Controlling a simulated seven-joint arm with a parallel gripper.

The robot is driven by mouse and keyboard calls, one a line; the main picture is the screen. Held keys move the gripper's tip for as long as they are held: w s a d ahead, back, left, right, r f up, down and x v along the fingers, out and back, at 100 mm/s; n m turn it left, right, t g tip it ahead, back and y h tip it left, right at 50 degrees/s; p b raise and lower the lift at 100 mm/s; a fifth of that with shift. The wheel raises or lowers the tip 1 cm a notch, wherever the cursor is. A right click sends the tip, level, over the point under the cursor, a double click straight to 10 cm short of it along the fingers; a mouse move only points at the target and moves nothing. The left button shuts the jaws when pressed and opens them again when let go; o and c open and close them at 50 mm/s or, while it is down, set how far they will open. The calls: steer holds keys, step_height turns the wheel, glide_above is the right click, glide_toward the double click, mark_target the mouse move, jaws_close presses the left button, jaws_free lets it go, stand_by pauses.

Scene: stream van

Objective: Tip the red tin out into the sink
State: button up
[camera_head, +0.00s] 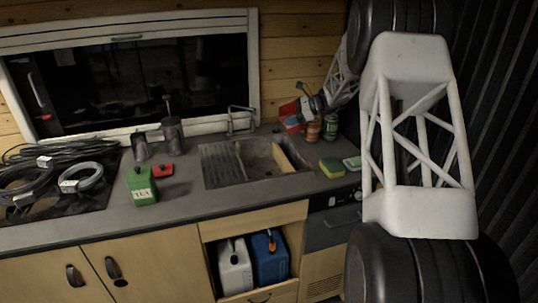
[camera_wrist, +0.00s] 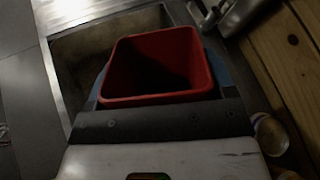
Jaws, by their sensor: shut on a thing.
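The red tin (camera_head: 292,124) is at the right end of the counter in the head view, beyond the sink's back right corner. It looks small and partly covered by my gripper (camera_head: 302,112). In the wrist view the red tin (camera_wrist: 155,50) has an open square mouth and a dark inside; I cannot tell what it holds. My gripper (camera_wrist: 158,88) is shut on it, with blue fingers at its sides. Part of the sink (camera_wrist: 88,62) shows behind the tin in the wrist view.
Several cans (camera_head: 330,127) stand beside the tin. A sponge (camera_head: 331,168) lies right of the sink, and the tap (camera_head: 240,118) rises behind it. A green tin (camera_head: 143,187), a red lid-like piece (camera_head: 162,170) and dark cups (camera_head: 173,135) stand left. Cables lie far left.

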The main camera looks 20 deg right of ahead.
mark_target(285, 126)
steer(key=shift+h, duration=0.6)
steer(key=f, duration=0.2)
steer(key=a+f, duration=0.1)
steer(key=f, duration=0.2)
steer(key=shift+s+a+f, duration=0.1)
steer(key=shift+a+f, duration=0.05)
steer(key=shift+f, duration=0.15)
steer(key=shift+a+f+n+h, duration=0.2)
steer(key=shift+n+h, duration=0.1)
steer(key=shift+a+r+h, duration=0.25)
steer(key=shift+r+h, duration=0.05)
steer(key=shift+h, duration=0.2)
steer(key=shift+a+f+n+h, duration=0.15)
steer(key=shift+f+n+h, duration=0.3)
steer(key=shift+h, duration=0.35)
steer(key=shift+s+a+r+n+h, duration=0.15)
steer(key=shift+r+n+h, duration=0.1)
steer(key=shift+r+h, duration=0.35)
steer(key=shift+a+f+h, duration=0.15)
steer(key=shift+f+h, duration=0.25)
steer(key=shift+h, duration=0.2)
steer(key=shift+a+f+n+h, duration=0.1)
steer(key=shift+f+n+h, duration=0.05)
steer(key=shift+n+h, duration=0.15)
steer(key=shift+a, duration=0.1)
